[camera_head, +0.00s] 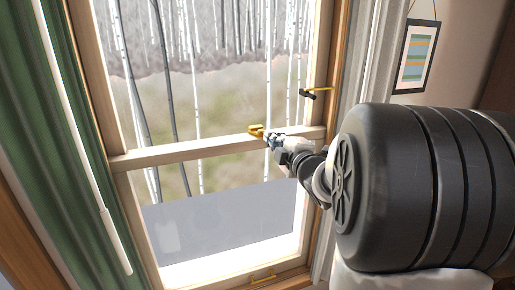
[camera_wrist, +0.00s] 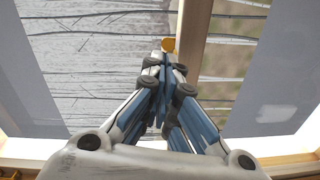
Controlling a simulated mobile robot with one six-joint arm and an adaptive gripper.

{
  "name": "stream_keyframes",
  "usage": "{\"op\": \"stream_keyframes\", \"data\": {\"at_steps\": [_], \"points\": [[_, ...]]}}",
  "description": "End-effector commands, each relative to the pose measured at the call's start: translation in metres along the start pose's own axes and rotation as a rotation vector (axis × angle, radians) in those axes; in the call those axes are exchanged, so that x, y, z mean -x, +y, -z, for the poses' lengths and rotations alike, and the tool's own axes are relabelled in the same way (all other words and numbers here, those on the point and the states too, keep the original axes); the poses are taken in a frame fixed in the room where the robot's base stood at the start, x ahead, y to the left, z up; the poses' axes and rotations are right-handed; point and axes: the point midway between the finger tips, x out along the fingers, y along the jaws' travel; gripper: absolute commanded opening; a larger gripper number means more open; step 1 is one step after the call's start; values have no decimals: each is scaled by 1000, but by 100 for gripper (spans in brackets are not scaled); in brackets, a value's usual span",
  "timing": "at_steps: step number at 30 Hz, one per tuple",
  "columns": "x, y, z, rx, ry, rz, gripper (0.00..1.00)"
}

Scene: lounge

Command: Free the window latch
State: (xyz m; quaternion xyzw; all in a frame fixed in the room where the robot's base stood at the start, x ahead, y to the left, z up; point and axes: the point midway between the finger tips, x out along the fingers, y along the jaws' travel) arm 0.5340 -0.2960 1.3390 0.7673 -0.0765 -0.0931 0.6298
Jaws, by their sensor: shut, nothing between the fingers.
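The window (camera_head: 118,160) has an upper and a lower sash that meet at a wooden rail (camera_head: 190,152). A small brass latch (camera_head: 256,130) sits on this rail, right of its middle. My gripper (camera_head: 269,139) is shut and empty, its tips close beside the latch; I cannot tell whether they touch. In the wrist view the shut fingers (camera_wrist: 166,62) point at the yellow latch (camera_wrist: 168,44), which shows just beyond the tips. The wooden rail (camera_wrist: 195,32) runs beside it there. The fingertips hide part of the latch, so its turn is unclear.
A black and brass fitting (camera_head: 311,94) is on the right window frame. A brass pull (camera_head: 263,279) is on the lower sash's bottom rail. A green curtain (camera_head: 48,140) and a white rod (camera_head: 117,240) hang at the left. A framed picture (camera_head: 416,57) hangs at the right.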

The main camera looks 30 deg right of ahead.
Motion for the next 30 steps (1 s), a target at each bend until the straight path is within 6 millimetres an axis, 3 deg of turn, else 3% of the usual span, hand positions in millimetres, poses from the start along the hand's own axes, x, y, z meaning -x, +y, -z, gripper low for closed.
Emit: {"op": "stream_keyframes", "data": {"at_steps": [23, 30], "points": [[-28, 12, -52, 0, 0, 2, 0], [-37, 14, -59, 5, 134, 27, 0]]}}
